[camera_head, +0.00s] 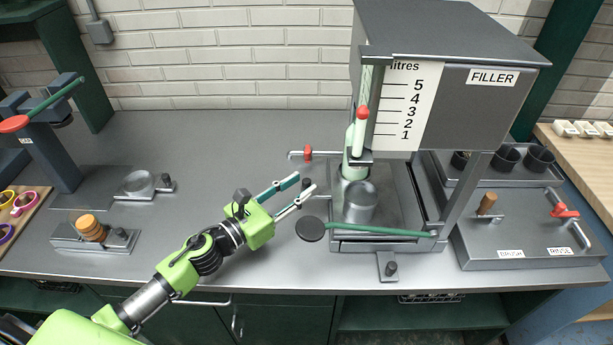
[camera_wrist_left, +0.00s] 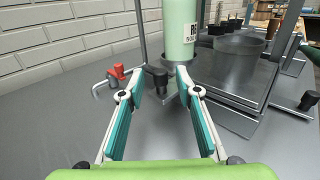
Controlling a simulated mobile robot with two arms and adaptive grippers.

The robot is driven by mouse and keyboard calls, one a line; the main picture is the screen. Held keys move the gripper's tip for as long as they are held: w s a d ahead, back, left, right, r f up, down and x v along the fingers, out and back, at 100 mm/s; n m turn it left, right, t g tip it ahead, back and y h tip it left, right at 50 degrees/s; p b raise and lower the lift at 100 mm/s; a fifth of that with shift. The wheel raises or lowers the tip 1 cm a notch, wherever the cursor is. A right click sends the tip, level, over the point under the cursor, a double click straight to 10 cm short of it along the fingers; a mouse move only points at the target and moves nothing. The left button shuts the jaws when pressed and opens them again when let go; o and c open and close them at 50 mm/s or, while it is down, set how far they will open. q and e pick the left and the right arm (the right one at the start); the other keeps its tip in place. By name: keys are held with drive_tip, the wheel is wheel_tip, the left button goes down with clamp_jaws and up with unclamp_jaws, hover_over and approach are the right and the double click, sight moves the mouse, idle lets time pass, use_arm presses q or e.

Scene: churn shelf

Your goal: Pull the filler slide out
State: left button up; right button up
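The filler (camera_head: 450,100) is a grey box on posts at the right of the bench, with a scale and a label. A black knob (camera_head: 307,184), apparently the slide's handle, sticks out at its left side. It also shows in the left wrist view (camera_wrist_left: 157,78). My left gripper (camera_head: 305,182) is open, its teal-padded fingers (camera_wrist_left: 158,92) pointing at the knob, one on each side of it. I cannot tell whether they touch it. A pale green bottle (camera_wrist_left: 179,28) stands just beyond the knob, under the filler. My right gripper is not in view.
A metal pot (camera_head: 360,203) stands on the filler's base. A teal lever with a black disc (camera_head: 310,229) crosses its front. A red-knobbed tap handle (camera_head: 307,153) is behind the fingers. The rinse unit (camera_head: 530,252) is at right.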

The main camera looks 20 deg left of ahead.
sight(307, 180)
use_arm(q)
drive_tip(key=shift+p+x, duration=0.3)
drive_tip(key=shift+x, duration=1.2)
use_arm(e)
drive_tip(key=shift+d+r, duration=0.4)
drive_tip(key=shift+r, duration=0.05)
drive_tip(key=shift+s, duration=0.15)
